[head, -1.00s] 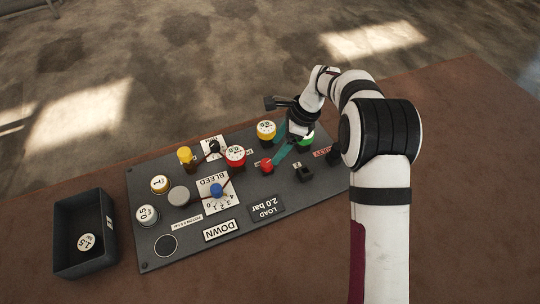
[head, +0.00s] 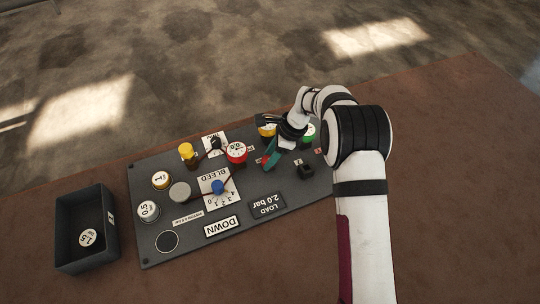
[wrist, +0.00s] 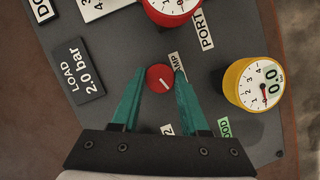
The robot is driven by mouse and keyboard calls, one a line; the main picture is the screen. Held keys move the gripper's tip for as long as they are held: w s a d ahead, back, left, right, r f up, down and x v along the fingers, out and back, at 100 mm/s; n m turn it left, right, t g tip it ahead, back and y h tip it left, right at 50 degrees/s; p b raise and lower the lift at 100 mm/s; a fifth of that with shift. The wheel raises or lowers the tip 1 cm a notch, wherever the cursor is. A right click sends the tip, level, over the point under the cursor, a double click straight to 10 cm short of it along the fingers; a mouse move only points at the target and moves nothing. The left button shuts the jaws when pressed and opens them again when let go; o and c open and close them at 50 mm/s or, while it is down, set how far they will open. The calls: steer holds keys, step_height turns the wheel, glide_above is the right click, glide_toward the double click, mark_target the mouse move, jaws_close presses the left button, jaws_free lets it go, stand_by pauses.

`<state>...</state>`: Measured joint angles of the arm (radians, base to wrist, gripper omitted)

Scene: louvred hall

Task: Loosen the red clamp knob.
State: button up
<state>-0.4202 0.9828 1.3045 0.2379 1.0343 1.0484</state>
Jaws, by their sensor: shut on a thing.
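The red clamp knob (wrist: 160,78) is a small round cap with a pale line on top, standing on the dark panel (wrist: 125,40). My gripper (wrist: 159,75) has its two teal fingers on either side of the knob and is shut on it. In the head view the gripper (head: 269,163) reaches down to the panel, and only a bit of the red knob (head: 264,160) shows beside the fingers. The printed label by the knob is partly covered by a finger.
A yellow gauge (wrist: 253,84) and a red gauge (head: 236,152) stand close by. A green-ringed gauge (head: 308,132) and a black block (head: 306,171) are to the right. A blue knob (head: 217,187) is left. A dark tray (head: 62,232) sits at far left.

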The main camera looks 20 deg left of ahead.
jaws_close()
steer(key=shift+n+g, duration=0.4)
steer(key=shift+n, duration=0.8)
steer(key=o, duration=1)
jaws_free()
steer(key=shift+w, duration=0.1)
steer(key=v, duration=1.6)
steer(key=shift+a, duration=0.25)
